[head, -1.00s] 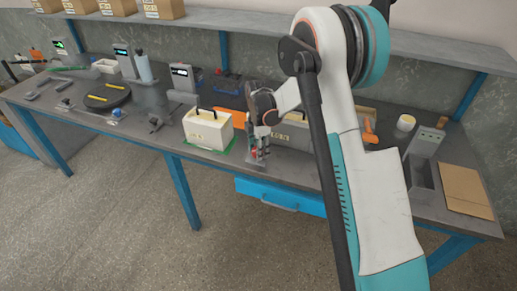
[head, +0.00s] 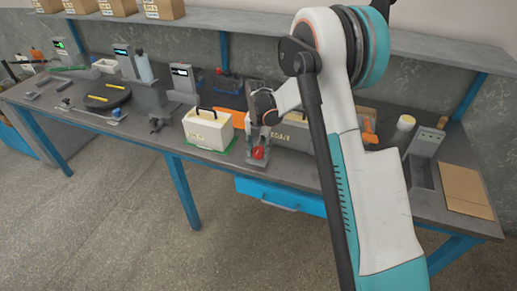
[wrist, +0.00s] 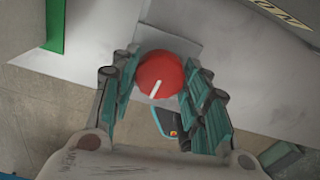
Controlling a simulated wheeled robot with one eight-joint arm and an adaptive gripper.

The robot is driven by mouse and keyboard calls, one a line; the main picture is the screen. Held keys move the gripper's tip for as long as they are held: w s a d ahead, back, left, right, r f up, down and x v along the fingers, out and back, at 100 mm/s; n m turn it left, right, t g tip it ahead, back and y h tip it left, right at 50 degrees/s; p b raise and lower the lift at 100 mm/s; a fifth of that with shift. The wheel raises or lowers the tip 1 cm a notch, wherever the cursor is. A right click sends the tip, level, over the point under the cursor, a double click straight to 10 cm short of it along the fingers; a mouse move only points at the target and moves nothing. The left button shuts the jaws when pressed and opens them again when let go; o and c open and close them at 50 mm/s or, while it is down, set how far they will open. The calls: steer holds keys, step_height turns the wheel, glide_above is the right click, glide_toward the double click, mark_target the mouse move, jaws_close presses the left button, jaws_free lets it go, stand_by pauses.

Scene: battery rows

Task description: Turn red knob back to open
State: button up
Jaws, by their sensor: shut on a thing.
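The red knob (head: 258,153) is at the front edge of the bench, on a grey mount (head: 250,162). In the wrist view the knob (wrist: 160,74) is a round red cap with a short white line running slanted, lower left to upper right. My gripper (wrist: 158,88) has one teal-padded finger on each side of the knob and is shut on it. In the head view my gripper (head: 260,140) comes down to the knob from above and behind. The finger contact is partly hidden by the cap.
A white case (head: 208,130) with a black handle stands on a green mat just left of the knob. A grey box with lettering (head: 291,135) is to the right, partly behind my arm. A blue drawer (head: 280,196) hangs below the bench front.

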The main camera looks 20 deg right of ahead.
mark_target(258, 150)
steer(key=shift+n, duration=0.5)
steer(key=o, duration=1)
steer(key=shift+o, duration=0.2)
step_height(258, 150, up, 12)
